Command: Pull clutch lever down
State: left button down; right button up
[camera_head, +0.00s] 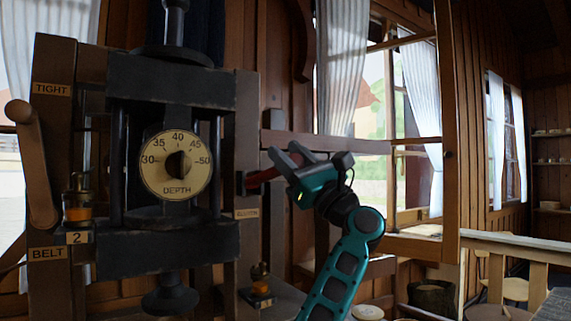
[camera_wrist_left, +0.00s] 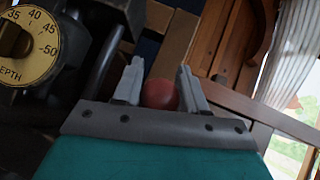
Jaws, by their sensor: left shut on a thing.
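The clutch lever (camera_head: 262,177) is a short red handle on the right post of the machine, above a small label (camera_head: 246,214) that looks like "CLUTCH". It points out to the right and slightly up. My left gripper (camera_head: 284,154) is at its outer end, shut on it. In the left wrist view, the lever's round red end (camera_wrist_left: 160,95) sits between the two grey fingers of the left gripper (camera_wrist_left: 160,72). The rest of the lever is mostly hidden there. My right gripper is not in view.
The machine's depth dial (camera_head: 176,165) is left of the lever, its pointer hard to read. A brown belt handle (camera_head: 35,165) is at far left. Small orange-based oilers (camera_head: 77,207) stand on the machine. An open window frame (camera_head: 449,150) and a wooden railing (camera_head: 515,245) are at right.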

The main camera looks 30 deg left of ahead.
pick_arm(q)
jog(key=shift+d+f+n+g+y+b, duration=0.15)
jog(key=shift+f+n+g+y+b, duration=0.2)
jog(key=shift+f, duration=0.3)
jog(key=shift+d+f+n+g+y+b, duration=0.15)
jog(key=shift+f+b, duration=0.25)
jog(key=shift+f, duration=0.2)
jog(key=shift+s+d+f+b, duration=0.1)
jog(key=shift+f+b, duration=0.5)
jog(key=shift+f, duration=0.15)
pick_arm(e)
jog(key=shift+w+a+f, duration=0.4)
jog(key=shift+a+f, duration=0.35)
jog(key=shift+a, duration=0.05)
pick_arm(q)
jog(key=shift+f, duration=0.15)
jog(key=c, duration=1)
grip_release()
jog(key=o, duration=0.3)
jog(key=shift+r, duration=0.2)
jog(key=s+d+f, duration=0.1)
jog(key=d+f, duration=0.1)
jog(key=d, duration=1.2)
jog(key=shift+s, duration=0.2)
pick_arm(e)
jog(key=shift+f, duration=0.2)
